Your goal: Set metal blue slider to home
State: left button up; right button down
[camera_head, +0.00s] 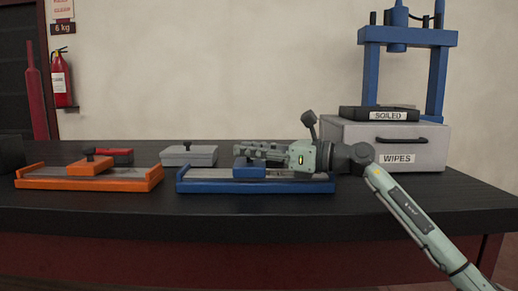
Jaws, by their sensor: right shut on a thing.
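The blue slider (262,173) is a block on a blue-ended metal rail base (255,187) on the dark bench. It sits around the middle of the rail, with free rail on both sides. My right gripper (243,152) reaches in from the right, lying nearly level just above the slider. It is shut on the slider, at its top, where the fingers hide most of the grip. My left gripper is not in view.
A similar orange slider (90,168) with a black knob stands at the left. A grey block (189,156) lies behind the blue rail. A grey WIPES drawer box (345,145), a black SOILED tray (379,113) and a blue press frame (371,75) stand at the right. The front bench strip is clear.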

pick_arm(q)
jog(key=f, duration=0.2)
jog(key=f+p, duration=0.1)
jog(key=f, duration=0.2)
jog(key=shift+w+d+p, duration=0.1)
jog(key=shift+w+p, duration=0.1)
jog(key=shift+p, duration=0.1)
pick_arm(e)
jog(key=a, duration=1.1)
jog(key=shift+a+r, duration=0.1)
jog(key=shift+a, duration=0.05)
jog(key=c, duration=1.7)
grip_release()
jog(key=o, duration=0.4)
jog(key=shift+a, duration=0.2)
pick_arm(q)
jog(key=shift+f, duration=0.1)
pick_arm(e)
jog(key=shift+o, duration=0.2)
jog(key=shift+d, duration=0.1)
jog(key=shift+d, duration=0.2)
send_over(247, 184)
